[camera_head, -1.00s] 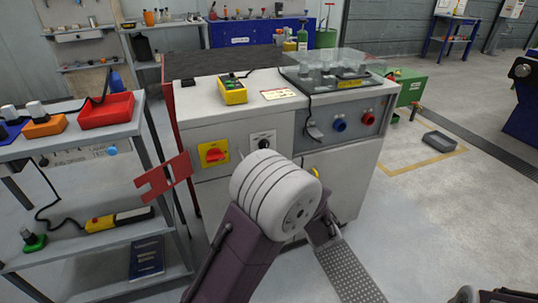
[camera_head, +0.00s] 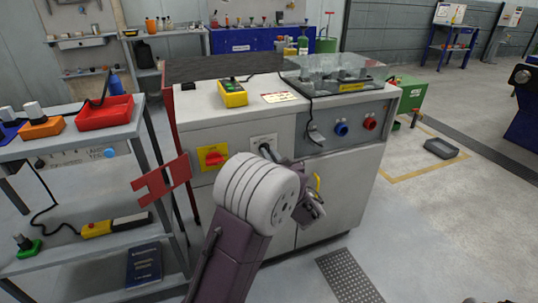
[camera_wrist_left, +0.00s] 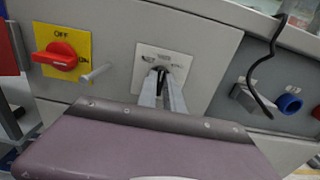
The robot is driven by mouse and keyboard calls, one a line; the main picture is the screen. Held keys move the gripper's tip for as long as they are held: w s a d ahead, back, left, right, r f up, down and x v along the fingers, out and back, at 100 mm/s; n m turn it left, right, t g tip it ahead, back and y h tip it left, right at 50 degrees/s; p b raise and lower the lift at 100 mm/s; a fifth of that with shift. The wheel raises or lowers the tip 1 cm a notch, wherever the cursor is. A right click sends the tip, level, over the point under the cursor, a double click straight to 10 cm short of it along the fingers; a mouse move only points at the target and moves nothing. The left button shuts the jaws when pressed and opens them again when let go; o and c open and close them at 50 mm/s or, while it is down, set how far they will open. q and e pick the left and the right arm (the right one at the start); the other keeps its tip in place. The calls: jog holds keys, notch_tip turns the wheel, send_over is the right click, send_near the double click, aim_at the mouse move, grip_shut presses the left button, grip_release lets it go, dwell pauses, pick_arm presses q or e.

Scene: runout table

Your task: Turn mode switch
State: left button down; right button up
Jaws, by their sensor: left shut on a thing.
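The mode switch has a small white plate (camera_head: 262,138) on the front of the grey cabinet, right of a red rotary switch (camera_head: 214,158) on a yellow plate. In the left wrist view the white plate (camera_wrist_left: 145,68) is at the middle, and its dark knob (camera_wrist_left: 160,69) shows between my fingertips. My left gripper (camera_head: 267,152) is shut on the knob, and its fingers (camera_wrist_left: 161,76) reach it from the front. The fingers partly hide the knob, so its setting cannot be told. My right gripper is out of view.
A red notched plate (camera_head: 162,180) sticks out left of the cabinet (camera_head: 345,185). A grey shelf (camera_head: 70,150) with red tray stands further left. Blue (camera_head: 341,129) and red (camera_head: 369,123) round fittings are on the cabinet's right.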

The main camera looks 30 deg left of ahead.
pick_arm(q)
jog(key=shift+s+a+f+n+b, duration=0.1)
jog(key=shift+n+b, duration=2.1)
jog(key=shift+b, duration=0.6)
jog(key=shift+s+f+n+b, duration=0.1)
jog(key=shift+n+b, duration=2.1)
jog(key=shift+b, duration=0.6)
jog(key=shift+r, duration=0.1)
jog(key=c, duration=1.5)
grip_release()
